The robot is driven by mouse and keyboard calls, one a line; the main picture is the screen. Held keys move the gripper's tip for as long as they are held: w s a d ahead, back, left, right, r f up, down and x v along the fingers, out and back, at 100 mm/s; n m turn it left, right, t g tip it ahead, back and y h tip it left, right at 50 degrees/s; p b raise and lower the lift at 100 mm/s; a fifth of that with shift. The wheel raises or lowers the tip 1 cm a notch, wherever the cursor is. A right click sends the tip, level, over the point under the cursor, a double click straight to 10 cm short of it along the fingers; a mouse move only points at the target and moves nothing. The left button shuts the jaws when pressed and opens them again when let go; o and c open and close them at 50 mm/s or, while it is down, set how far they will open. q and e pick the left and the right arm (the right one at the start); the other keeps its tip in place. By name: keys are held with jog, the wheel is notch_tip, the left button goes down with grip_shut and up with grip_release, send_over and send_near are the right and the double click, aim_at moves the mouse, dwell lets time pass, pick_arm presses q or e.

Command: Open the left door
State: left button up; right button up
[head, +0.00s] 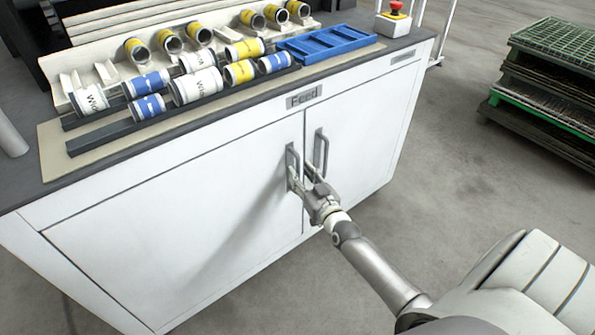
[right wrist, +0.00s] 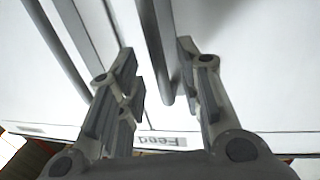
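The left door (head: 165,240) is a wide white cabinet panel under the "Feed" label. It looks shut, flush with the cabinet front. Its grey upright bar handle (head: 291,158) is near its right edge and also shows in the right wrist view (right wrist: 153,45). My right gripper (head: 303,175) is at the lower part of this handle. In the right wrist view, its fingers are apart, one on each side of the bar, with a visible gap on the left side. Whether the right-hand finger touches the bar is unclear. My left gripper is out of view.
The right door (head: 362,137) is shut, and its handle (head: 321,150) stands close beside my gripper, outside the fingers. The worktop holds several cans, a blue tray (head: 325,44) and a red stop button (head: 396,8). Green-grey racks (head: 550,75) stand right. Floor before the cabinet is clear.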

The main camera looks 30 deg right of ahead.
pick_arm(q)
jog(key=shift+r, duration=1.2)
pick_arm(e)
jog(key=shift+w+d, duration=0.15)
jog(key=shift+w, duration=1.25)
grip_shut()
